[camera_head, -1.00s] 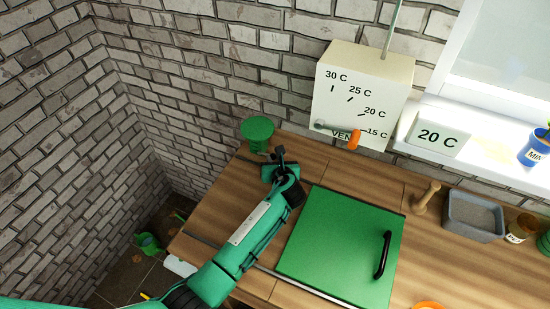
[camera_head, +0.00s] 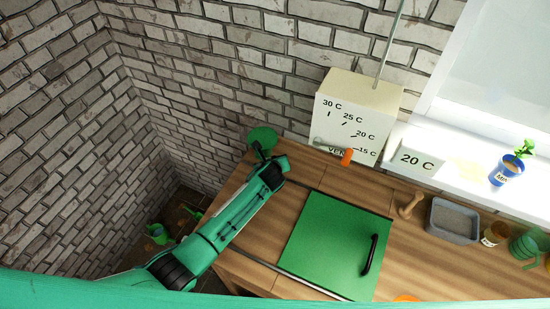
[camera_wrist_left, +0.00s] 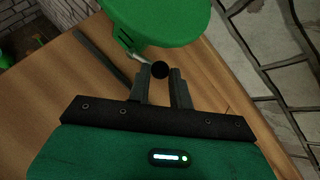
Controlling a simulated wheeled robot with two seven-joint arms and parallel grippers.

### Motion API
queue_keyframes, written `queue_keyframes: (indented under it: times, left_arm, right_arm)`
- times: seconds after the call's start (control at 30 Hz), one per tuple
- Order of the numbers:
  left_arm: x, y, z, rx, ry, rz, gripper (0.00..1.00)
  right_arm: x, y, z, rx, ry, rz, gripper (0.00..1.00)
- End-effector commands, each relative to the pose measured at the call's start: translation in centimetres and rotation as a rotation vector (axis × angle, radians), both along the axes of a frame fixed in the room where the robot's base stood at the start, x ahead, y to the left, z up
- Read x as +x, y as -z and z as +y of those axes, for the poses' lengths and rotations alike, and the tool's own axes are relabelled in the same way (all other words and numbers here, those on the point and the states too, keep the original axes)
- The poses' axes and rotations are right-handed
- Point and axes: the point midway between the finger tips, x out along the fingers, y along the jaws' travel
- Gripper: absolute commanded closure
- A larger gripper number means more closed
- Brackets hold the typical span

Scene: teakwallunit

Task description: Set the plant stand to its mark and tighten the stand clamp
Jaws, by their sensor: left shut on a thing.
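The plant stand (camera_head: 262,139) is a green piece with a round top at the bench's back left corner, against the brick wall. It looks tilted in the head view. In the left wrist view the stand (camera_wrist_left: 165,18) fills the top, with dark slots on its side. A small black round knob (camera_wrist_left: 160,70), apparently the stand clamp, lies between my fingertips. My left gripper (camera_wrist_left: 160,86) is shut on this knob. In the head view my left gripper (camera_head: 264,157) is right below the stand, its fingers partly hidden. I cannot make out the stand's mark. My right gripper is out of view.
A cream dial box (camera_head: 352,115) with an orange pointer (camera_head: 346,157) stands right of the stand. A green panel (camera_head: 315,240) with a black handle (camera_head: 371,254) lies on the bench. A wooden peg (camera_head: 411,206) and grey tray (camera_head: 435,222) are farther right.

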Motion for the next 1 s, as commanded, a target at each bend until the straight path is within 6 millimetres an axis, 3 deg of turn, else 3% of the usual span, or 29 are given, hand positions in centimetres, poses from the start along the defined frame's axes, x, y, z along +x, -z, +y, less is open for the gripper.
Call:
queue_keyframes:
  times: [0.6,0.63,0.73,1.0]
  left_arm:
    - [0.1,-0.15,0.24,-0.036,0.0,0.015,1.0]
    - [0.1,-0.15,0.24,-0.036,0.0,0.015,0.75]
    - [0.1,-0.16,0.23,-0.036,0.0,0.015,0.57]
    - [0.07,-0.18,0.2,-0.036,0.0,0.015,0.57]
  right_arm:
    - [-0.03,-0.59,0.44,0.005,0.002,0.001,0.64]
    - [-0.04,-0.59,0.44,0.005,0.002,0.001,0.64]
    - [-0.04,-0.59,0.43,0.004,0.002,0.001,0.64]
    - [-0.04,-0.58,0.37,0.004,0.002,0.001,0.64]
